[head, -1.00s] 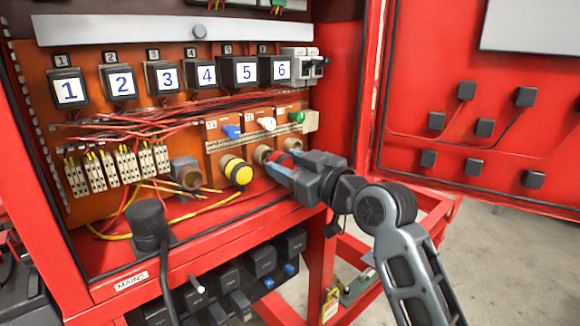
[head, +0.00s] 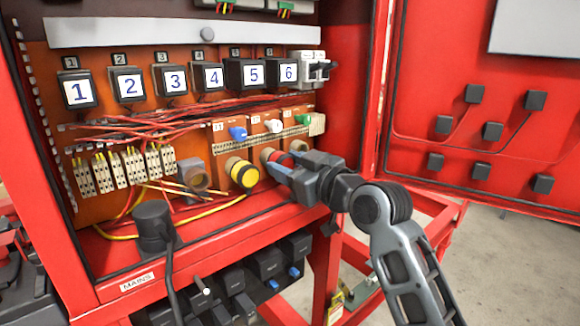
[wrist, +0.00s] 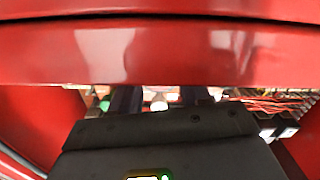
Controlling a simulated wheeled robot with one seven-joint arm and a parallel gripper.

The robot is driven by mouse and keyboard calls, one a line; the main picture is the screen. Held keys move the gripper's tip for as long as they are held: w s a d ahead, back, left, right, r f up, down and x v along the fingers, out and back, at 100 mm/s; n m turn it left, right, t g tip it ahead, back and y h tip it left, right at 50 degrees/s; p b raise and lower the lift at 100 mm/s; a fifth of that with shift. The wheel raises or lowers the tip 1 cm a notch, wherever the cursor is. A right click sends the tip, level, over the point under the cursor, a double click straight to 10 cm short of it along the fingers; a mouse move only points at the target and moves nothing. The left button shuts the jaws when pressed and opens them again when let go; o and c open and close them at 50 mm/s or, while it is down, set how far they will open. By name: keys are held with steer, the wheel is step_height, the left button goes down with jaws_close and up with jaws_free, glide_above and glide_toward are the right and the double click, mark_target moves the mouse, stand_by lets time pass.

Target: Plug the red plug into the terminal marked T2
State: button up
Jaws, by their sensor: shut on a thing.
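The red plug (head: 280,158) shows as a small red patch at the tips of my gripper (head: 282,169), which is shut on it. My gripper reaches in from the right, low in the red cabinet, in front of the round terminals. One terminal ring (head: 267,155) shows just left of the plug; another (head: 298,146) shows behind the gripper. I cannot tell whether the plug touches a terminal. The labels above the terminals are too small to read, so T2 cannot be made out. In the wrist view, the dark gripper body (wrist: 160,145) hides the plug.
A yellow plug (head: 242,173) sits left of my gripper, beside an empty grey socket (head: 195,174). The red cabinet edge (wrist: 160,50) crosses the wrist view close by. A black mains plug (head: 152,222) stands front left.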

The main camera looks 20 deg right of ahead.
steer(key=shift+w, duration=0.2)
steer(key=o, duration=1.1)
steer(key=shift+a, duration=0.1)
steer(key=b+v, duration=0.1)
steer(key=v, duration=0.5)
steer(key=shift+s+f+b, duration=0.1)
steer(key=shift+s+b, duration=0.05)
steer(key=shift+b, duration=0.2)
steer(key=shift+s+d, duration=0.3)
steer(key=shift+s, duration=0.4)
